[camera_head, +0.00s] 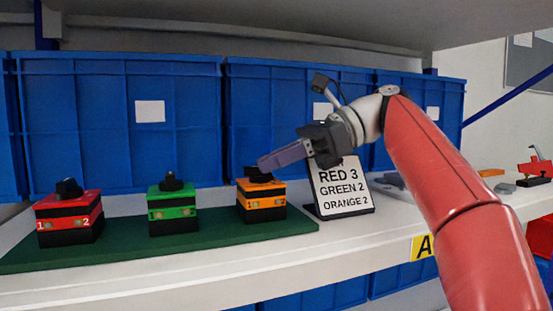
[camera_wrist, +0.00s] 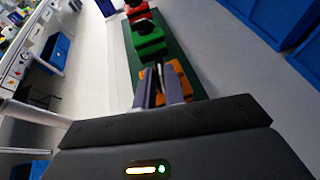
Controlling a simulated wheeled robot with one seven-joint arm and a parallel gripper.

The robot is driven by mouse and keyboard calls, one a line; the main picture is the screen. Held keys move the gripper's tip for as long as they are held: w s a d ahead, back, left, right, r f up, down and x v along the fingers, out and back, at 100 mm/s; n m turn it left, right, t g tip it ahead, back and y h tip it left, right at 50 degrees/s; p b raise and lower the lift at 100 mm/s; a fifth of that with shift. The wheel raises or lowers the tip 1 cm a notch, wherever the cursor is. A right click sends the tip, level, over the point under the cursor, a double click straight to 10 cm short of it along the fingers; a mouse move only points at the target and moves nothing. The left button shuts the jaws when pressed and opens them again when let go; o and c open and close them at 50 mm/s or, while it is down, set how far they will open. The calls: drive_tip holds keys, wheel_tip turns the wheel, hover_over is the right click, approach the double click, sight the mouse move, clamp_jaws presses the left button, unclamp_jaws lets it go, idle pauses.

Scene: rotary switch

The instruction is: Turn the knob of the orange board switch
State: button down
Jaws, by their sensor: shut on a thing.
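The orange board switch (camera_head: 261,204) stands at the right end of the green base (camera_head: 120,249); its orange body also shows in the wrist view (camera_wrist: 172,73). Its black knob (camera_head: 256,172) sits on top, partly hidden by my fingers. My gripper (camera_head: 262,165) reaches in from the right and is shut on the knob. In the wrist view my fingers (camera_wrist: 160,88) are over the top of the orange switch and the knob between them is hard to make out.
A green switch (camera_head: 173,208) and a red switch (camera_head: 70,217) stand to the left on the same base. A sign (camera_head: 342,186) reading RED 3, GREEN 2, ORANGE 2 stands close to the right, beneath my wrist. Blue bins (camera_head: 150,150) line the back of the shelf.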

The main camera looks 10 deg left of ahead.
drive_tip(key=shift+w+n+g, duration=0.15)
drive_tip(key=shift+n+g, duration=0.35)
drive_tip(key=shift+g, duration=0.1)
drive_tip(key=shift+r, duration=0.1)
drive_tip(key=c, duration=1.5)
unclamp_jaws()
drive_tip(key=shift+a, duration=0.1)
drive_tip(key=shift+h, duration=0.3)
